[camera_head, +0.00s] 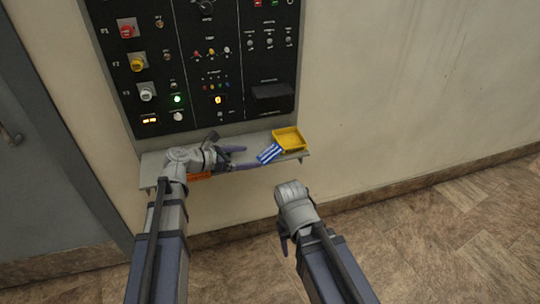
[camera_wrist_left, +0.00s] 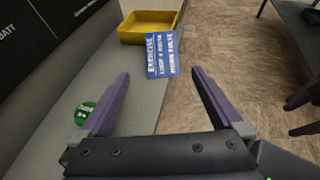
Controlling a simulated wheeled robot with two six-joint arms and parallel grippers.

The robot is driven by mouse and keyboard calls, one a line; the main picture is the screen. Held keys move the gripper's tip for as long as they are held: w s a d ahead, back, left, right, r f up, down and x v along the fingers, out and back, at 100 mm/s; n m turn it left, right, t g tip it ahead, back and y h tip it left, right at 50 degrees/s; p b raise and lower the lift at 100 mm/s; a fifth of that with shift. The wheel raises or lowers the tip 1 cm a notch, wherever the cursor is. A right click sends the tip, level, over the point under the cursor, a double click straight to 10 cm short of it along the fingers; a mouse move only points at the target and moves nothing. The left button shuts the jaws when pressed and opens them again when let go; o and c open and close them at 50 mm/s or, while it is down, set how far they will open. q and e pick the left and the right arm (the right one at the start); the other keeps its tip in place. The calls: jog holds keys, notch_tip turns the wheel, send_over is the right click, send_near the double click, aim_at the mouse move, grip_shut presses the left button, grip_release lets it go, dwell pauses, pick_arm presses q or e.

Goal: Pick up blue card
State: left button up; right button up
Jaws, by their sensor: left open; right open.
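The blue card (camera_head: 270,153) with white print lies on the grey shelf (camera_head: 152,167) under the panel, just left of the yellow tray. In the left wrist view the blue card (camera_wrist_left: 162,54) lies ahead of the fingertips, partly over the shelf's edge. My left gripper (camera_head: 243,158) is open and empty at the shelf, left of the card and apart from it; its two fingers (camera_wrist_left: 160,75) frame the space just short of the card. My right gripper (camera_head: 282,235) hangs below and in front of the shelf, away from the card; its fingers are mostly hidden.
The yellow tray (camera_head: 289,139) stands at the shelf's right end, close to the card. A black control panel (camera_head: 203,60) with knobs and lights rises behind the shelf. A green round tag (camera_wrist_left: 84,113) lies on the shelf beside my left finger. The floor (camera_head: 440,230) at right is clear.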

aim_at(267, 156)
pick_arm(q)
jog(key=shift+b+x, duration=0.95)
jog(key=shift+x, duration=1.4)
jog(key=shift+d+f, duration=0.25)
jog(key=shift+d, duration=0.1)
jog(key=shift+c, duration=0.2)
jog(key=c, duration=1.3)
jog(key=shift+c, duration=0.2)
jog(key=shift+r, duration=0.1)
